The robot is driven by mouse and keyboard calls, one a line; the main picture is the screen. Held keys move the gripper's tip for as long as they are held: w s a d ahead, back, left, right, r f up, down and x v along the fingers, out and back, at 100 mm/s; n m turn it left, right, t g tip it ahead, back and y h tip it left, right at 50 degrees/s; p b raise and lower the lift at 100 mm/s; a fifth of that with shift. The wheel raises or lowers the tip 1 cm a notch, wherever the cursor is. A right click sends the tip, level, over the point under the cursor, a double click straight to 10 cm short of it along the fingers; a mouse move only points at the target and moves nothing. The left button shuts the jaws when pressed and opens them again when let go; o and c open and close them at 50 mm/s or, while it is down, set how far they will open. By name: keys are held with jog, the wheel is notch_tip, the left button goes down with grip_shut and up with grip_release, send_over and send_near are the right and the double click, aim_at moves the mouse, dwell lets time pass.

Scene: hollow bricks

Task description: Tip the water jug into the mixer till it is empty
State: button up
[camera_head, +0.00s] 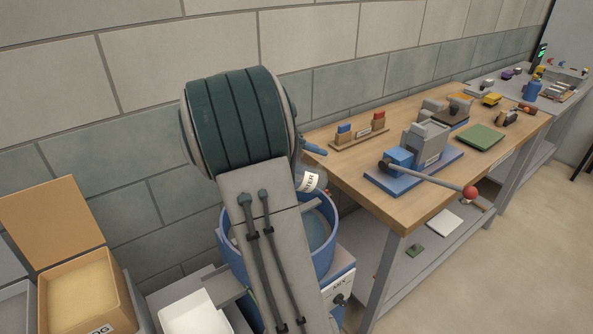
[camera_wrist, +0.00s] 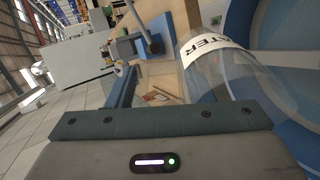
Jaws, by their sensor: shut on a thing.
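The water jug is clear with a white label reading partly "WATER"; a part of it (camera_head: 311,181) shows beside my arm in the head view. It fills the right middle of the wrist view (camera_wrist: 232,84). My gripper (camera_head: 314,150) is shut on the jug and holds it tilted, above the mixer's rim. One blue finger shows left of the jug in the wrist view; the other is hidden. The mixer (camera_head: 326,262) is a blue drum above a white box marked "MIX". My arm hides much of the drum and jug. I cannot tell how much water is in the jug.
The wooden workbench (camera_head: 343,168) stands right of the mixer, bearing a blue-based lever press (camera_head: 414,160), small blocks and a green plate (camera_head: 482,137). A tan bin (camera_head: 82,293) and a white tray (camera_head: 195,314) stand lower left. A block wall runs close behind; open floor lies right.

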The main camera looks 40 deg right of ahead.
jog(key=shift+s+d+r+y+p, duration=0.25)
jog(key=shift+d+r+y+p, duration=0.15)
jog(key=shift+y, duration=0.2)
jog(key=shift+d+f+t+y+p, duration=0.25)
jog(key=shift+f+t+y+p, duration=0.15)
jog(key=shift+y, duration=0.1)
jog(key=shift+s+d+r+y+p, duration=0.15)
jog(key=shift+y+p, duration=0.35)
jog(key=shift+p, duration=0.25)
jog(key=y+p, duration=0.1)
jog(key=p, duration=0.1)
jog(key=t+y+p, duration=0.1)
jog(key=y+p, duration=0.1)
jog(key=shift+s+d+f+t, duration=0.1)
jog(key=shift+d+f+t, duration=0.1)
jog(key=shift+f+t, duration=0.15)
jog(key=shift+f+y, duration=0.25)
jog(key=shift+y, duration=0.05)
jog(key=shift+r+t+y+p, duration=0.1)
jog(key=shift+t+y+p, duration=0.3)
jog(key=shift+p, duration=0.85)
jog(key=shift+a+f+y+p, duration=0.15)
jog(key=shift+f+y+p, duration=0.05)
jog(key=shift+y+p, duration=0.65)
jog(key=shift+w+a+f+t+y+p, duration=0.2)
jog(key=shift+a+f+t+y+p, duration=0.25)
jog(key=shift+y, duration=0.5)
jog(key=shift+d, duration=0.1)
